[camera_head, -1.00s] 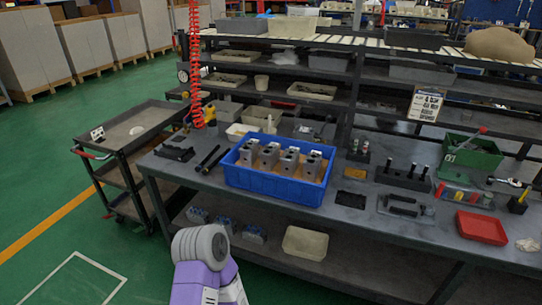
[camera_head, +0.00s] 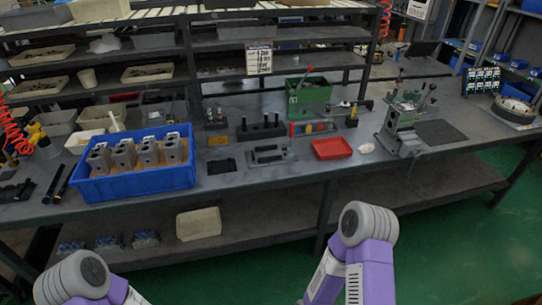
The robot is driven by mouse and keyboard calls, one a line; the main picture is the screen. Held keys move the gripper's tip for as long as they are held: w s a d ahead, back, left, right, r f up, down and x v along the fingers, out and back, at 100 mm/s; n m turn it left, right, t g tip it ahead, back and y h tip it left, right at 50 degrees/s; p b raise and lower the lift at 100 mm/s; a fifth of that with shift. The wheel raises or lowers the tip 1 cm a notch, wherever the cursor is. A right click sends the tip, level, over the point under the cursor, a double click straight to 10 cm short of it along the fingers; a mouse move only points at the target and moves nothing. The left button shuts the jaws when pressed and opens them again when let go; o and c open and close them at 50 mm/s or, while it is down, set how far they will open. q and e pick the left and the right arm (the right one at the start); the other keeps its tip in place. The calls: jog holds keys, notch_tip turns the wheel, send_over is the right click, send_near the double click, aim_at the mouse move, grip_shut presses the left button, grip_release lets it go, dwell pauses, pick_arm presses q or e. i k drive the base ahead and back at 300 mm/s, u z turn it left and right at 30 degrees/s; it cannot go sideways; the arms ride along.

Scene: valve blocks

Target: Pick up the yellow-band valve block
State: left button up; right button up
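Several grey metal valve blocks stand in a row inside a blue crate (camera_head: 140,185) on the left part of the workbench. They include a leftmost block (camera_head: 99,160), two middle blocks (camera_head: 124,154) (camera_head: 148,152) and a rightmost block (camera_head: 172,149). I cannot make out a yellow band on any of them at this size. Parts of my two purple and grey arms show at the bottom edge, below and in front of the bench. Neither gripper is in view.
On the dark bench (camera_head: 240,182) are a red tray (camera_head: 331,149), a green bin (camera_head: 309,97), a black holder with pegs (camera_head: 262,130) and a grey fixture (camera_head: 401,130). Shelves rise behind. A beige bin (camera_head: 198,224) sits on the lower shelf.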

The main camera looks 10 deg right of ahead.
aim_at(124, 154)
jog(key=z, duration=0.2)
jog(key=k, duration=0.35)
jog(key=u, duration=1.3)
jog(key=i, duration=1)
jog(key=u, duration=0.2)
